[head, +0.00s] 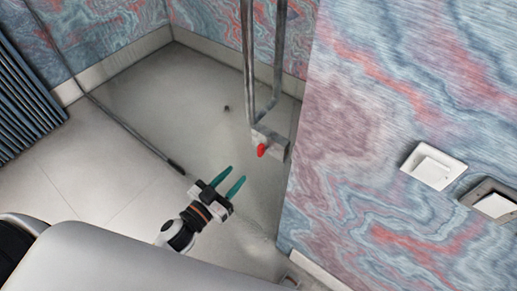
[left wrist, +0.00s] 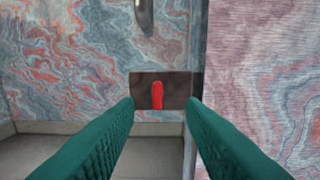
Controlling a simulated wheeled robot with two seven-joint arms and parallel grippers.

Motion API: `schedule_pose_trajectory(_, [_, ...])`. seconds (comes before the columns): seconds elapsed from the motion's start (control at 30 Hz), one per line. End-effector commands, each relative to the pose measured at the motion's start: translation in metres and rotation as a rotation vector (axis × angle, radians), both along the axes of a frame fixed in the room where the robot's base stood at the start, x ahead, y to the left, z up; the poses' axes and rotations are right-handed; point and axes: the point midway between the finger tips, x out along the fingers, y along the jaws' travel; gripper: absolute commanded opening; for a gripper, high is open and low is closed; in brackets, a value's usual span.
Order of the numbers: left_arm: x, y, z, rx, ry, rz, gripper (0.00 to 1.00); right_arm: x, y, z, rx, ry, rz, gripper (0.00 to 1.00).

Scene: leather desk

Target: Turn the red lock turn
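The red lock turn (head: 262,150) sits on a grey metal lock plate (head: 273,139) at the lower end of the vertical metal bars. In the left wrist view the red lock turn (left wrist: 157,95) stands upright on a dark rectangular plate (left wrist: 176,84), between my fingers and beyond them. My left gripper (head: 234,178) has two green fingers spread apart with nothing between them. It is below and left of the lock turn in the head view, apart from it. The left wrist view also shows the open fingers (left wrist: 163,108). My right gripper is not in view.
A marbled wall (head: 370,130) with white switches (head: 433,167) stands close on the right. Vertical metal bars (head: 249,60) rise above the lock plate. A dark ribbed panel (head: 25,100) is at the far left. The pale floor (head: 150,120) is mostly clear.

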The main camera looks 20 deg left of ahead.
Motion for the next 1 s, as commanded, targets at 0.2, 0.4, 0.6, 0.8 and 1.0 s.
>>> schedule_pose_trajectory(0.2, [0.034, -0.012, 0.004, -0.001, -0.004, 0.001, 0.36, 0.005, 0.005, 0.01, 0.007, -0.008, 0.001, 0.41])
schedule_pose_trajectory(0.4, [0.072, -0.026, 0.003, -0.002, -0.002, 0.002, 0.36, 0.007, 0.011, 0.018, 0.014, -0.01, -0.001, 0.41])
schedule_pose_trajectory(0.6, [0.099, -0.035, 0.001, -0.002, 0.001, 0.002, 0.36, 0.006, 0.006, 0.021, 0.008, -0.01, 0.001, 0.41])
schedule_pose_trajectory(0.8, [0.109, -0.039, 0.0, 0.0, 0.001, 0.002, 0.36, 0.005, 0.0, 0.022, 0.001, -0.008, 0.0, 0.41])
schedule_pose_trajectory(1.0, [0.109, -0.039, 0.0, 0.0, 0.001, 0.002, 0.36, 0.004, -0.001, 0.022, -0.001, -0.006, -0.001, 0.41])
